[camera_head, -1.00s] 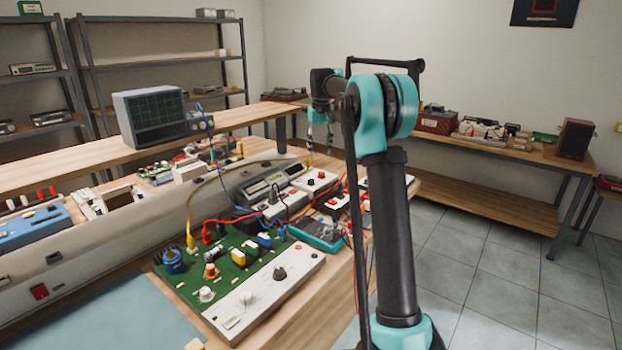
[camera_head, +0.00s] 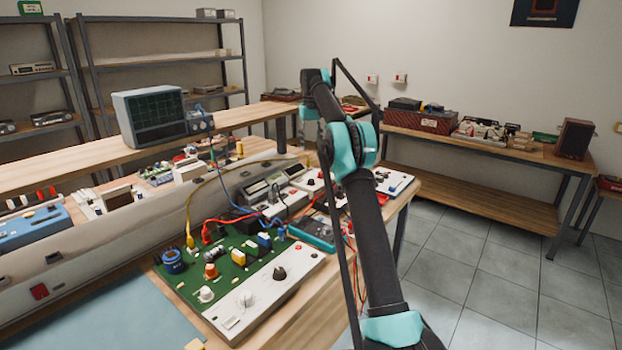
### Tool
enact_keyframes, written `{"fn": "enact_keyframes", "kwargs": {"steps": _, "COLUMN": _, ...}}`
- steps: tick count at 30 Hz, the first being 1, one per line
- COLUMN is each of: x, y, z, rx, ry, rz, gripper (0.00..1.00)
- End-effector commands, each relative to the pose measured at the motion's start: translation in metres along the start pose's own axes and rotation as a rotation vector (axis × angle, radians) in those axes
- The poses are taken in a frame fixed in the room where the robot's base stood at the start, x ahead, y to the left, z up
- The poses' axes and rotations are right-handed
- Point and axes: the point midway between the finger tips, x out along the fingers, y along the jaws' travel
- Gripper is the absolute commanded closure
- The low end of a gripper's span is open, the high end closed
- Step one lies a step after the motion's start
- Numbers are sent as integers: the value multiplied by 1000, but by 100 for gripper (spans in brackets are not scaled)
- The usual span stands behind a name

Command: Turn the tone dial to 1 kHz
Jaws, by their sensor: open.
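A white control panel (camera_head: 262,296) runs along the front of the green circuit board (camera_head: 212,272) on the bench. It carries a black knob (camera_head: 280,273) and a pale knob (camera_head: 246,299). Labels are too small to read, so I cannot tell which knob is the tone dial or where it points.
Coloured cables loop over the board and the instruments behind it. A teal-edged meter (camera_head: 313,232) lies right of the board. An oscilloscope (camera_head: 153,117) stands on the raised shelf. A blue mat (camera_head: 120,316) covers the front left. Open floor (camera_head: 480,270) lies to the right.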

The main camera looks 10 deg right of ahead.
Motion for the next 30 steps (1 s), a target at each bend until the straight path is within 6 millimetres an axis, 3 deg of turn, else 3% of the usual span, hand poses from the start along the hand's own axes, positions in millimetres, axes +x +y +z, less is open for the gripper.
{"fn": "enact_keyframes", "kwargs": {"steps": 21, "x": 126, "y": 0, "z": 1, "rx": 0, "ry": 0, "rz": 0, "gripper": 54}}
{"fn": "enact_keyframes", "kwargs": {"steps": 30, "x": 150, "y": 0, "z": 1, "rx": 0, "ry": 0, "rz": 0, "gripper": 54}}
